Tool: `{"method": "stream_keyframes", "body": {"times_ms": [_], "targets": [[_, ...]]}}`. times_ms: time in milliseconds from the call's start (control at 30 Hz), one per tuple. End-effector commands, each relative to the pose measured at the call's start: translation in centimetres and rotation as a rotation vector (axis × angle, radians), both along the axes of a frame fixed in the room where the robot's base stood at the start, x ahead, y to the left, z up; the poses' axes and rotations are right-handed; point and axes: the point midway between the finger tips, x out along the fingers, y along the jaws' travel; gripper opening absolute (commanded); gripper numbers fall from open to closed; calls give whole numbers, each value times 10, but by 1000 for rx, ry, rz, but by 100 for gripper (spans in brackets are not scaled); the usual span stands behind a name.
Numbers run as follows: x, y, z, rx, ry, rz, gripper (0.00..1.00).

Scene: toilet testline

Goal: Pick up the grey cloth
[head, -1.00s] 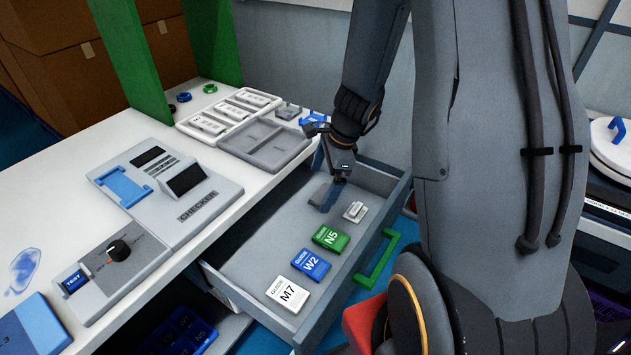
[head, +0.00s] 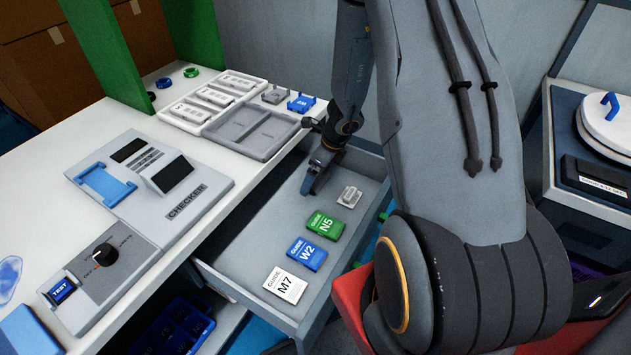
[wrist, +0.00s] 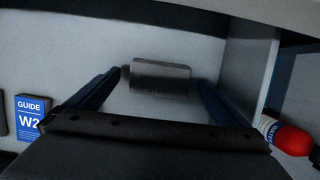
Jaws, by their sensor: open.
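A small grey folded piece, which looks like the grey cloth (wrist: 160,72), lies on the pale drawer floor in the wrist view. My gripper (wrist: 161,84) is open, with one dark blue finger on each side of the piece. I cannot tell whether the fingers touch it. In the head view my gripper (head: 312,188) points down inside the open drawer (head: 238,262), near its back. The cloth is hidden there behind my gripper.
In the drawer are a small pale part (head: 349,196), a green N5 guide (head: 325,225), a blue W2 guide (head: 306,254) and a white M7 guide (head: 285,284). A grey tray (head: 253,133) and a checker (head: 150,180) stand on the white bench above.

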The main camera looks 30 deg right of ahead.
Motion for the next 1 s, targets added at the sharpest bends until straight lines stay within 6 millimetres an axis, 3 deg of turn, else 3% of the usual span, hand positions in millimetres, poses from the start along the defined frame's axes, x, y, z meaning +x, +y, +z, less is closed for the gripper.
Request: {"method": "stream_keyframes", "body": {"times_ms": [333,600,867,1000], "targets": [[2,0,-8,0,-1,-1,100],[2,0,-8,-1,0,-1,56],[2,0,-6,0,-1,0,56],[2,0,9,-1,-3,-1,56]]}}
